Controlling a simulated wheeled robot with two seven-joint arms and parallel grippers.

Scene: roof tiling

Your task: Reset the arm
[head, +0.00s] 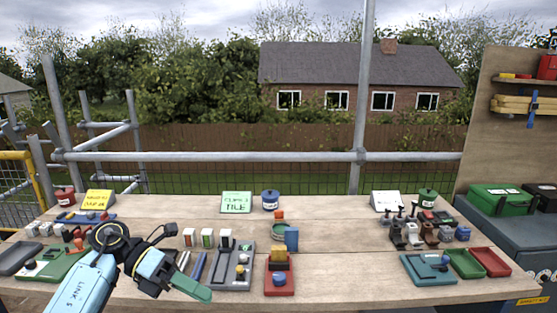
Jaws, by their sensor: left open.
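My left arm (85,286) comes in from the lower left in the head view and bends at a dark round joint. My left gripper (188,262) is over the left front part of the wooden bench (345,284). Its jaws are apart, one dark finger up and one teal finger low to the right. I see nothing held between them. The arm hides part of the bench and some small parts behind it. My right arm and gripper are not in view.
Near the left gripper are a grey tray (221,276) and a red tray (280,287). A blue-grey tray (413,277), a green tray (465,263) and a red tray (491,261) lie at the right. Signs stand along the back. Scaffold tubes (250,156) rise behind.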

